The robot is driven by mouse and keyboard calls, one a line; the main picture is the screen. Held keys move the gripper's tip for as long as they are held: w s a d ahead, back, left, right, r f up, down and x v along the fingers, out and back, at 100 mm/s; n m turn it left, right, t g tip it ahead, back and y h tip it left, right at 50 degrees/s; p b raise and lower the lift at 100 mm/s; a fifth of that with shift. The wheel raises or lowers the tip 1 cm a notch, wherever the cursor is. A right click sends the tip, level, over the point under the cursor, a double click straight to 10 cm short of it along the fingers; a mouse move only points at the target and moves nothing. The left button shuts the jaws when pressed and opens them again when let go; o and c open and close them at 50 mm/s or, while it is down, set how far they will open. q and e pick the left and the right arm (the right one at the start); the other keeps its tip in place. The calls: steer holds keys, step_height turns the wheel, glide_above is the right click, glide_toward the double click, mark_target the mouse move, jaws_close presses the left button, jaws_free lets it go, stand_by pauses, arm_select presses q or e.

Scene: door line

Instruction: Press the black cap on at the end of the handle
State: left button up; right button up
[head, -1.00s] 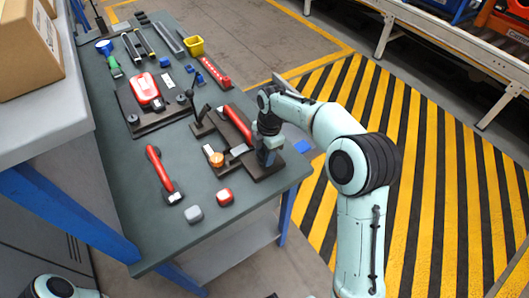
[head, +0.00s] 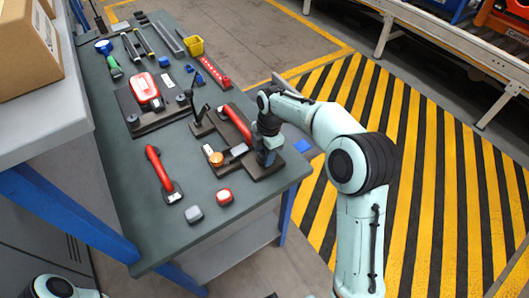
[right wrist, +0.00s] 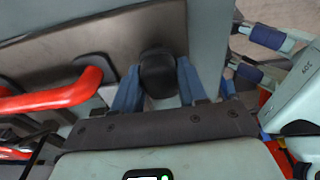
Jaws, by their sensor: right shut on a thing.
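The red handle (head: 238,122) lies in a dark fixture (head: 267,172) near the right edge of the bench. It also shows in the right wrist view (right wrist: 55,98), running in from the left. My right gripper (head: 267,157) is low over the fixture, beside the near end of the handle. In the right wrist view its blue fingers are shut on the black cap (right wrist: 158,73). The cap sits to the right of the handle's red end; whether it touches the handle's mount I cannot tell.
A second red handle (head: 159,168) lies loose on the bench (head: 140,215). A grey block (head: 194,214) and a red block (head: 224,197) lie near the front. An orange knob (head: 216,159) stands left of my gripper. Another fixture (head: 150,119) holds a red housing (head: 145,88).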

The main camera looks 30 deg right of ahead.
arm_select(q)
steer(key=shift+s+f, duration=0.15)
steer(key=shift+f, duration=0.05)
arm_select(e)
steer(key=shift+f, duration=0.4)
steer(key=o, duration=1.1)
arm_select(q)
steer(key=w+r+p, duration=0.1)
steer(key=r+p, duration=0.1)
steer(key=shift+w+r, duration=0.4)
arm_select(e)
steer(key=r, duration=0.4)
steer(key=d+r, duration=0.1)
steer(key=r, duration=0.8)
steer(key=shift+d+r, duration=0.15)
steer(key=shift+d, duration=0.15)
